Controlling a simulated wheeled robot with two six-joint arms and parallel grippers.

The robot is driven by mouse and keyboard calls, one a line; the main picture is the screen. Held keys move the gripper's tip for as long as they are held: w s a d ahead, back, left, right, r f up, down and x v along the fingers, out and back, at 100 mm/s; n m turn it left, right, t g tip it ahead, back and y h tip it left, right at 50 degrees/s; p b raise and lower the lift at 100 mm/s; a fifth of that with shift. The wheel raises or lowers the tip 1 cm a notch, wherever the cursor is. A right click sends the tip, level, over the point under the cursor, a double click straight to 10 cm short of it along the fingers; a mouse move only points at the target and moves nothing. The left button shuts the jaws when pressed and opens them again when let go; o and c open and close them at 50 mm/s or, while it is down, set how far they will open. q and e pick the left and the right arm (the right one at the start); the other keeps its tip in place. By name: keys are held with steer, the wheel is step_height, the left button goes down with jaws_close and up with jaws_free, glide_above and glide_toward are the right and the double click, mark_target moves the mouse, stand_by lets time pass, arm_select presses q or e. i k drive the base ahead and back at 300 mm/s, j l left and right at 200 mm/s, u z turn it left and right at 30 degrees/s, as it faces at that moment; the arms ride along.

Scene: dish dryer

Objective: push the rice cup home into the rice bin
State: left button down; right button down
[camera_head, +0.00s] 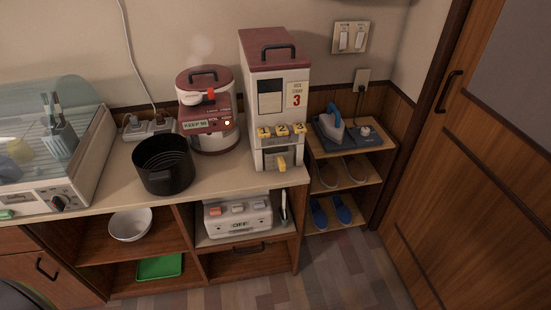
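The rice bin (273,135) is a tall white box with a maroon lid and a black handle, standing at the right end of the counter. Its front has a dark window, a label with a red 3 and a row of yellow numbered keys. Below the keys is a dark opening with the rice cup (283,164) at it, showing a yellow handle that faces the front. How far the cup sits out of the opening is too small to tell. Neither of my grippers is in view.
A rice cooker (213,135) with faint steam stands left of the bin. Further left are a black pot (164,170), a power strip (149,126) and a dish dryer (72,190). A shelf (345,145) with an iron is at the right. Counter before the cooker is clear.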

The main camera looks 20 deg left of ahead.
mark_target(281, 157)
steer(key=i+u, duration=0.1)
steer(key=u, duration=0.35)
steer(key=i+j+u, duration=0.1)
steer(key=u, duration=0.4)
steer(key=i+u, duration=0.1)
steer(key=u, duration=0.35)
steer(key=i, duration=0.1)
steer(key=l+u, duration=0.05)
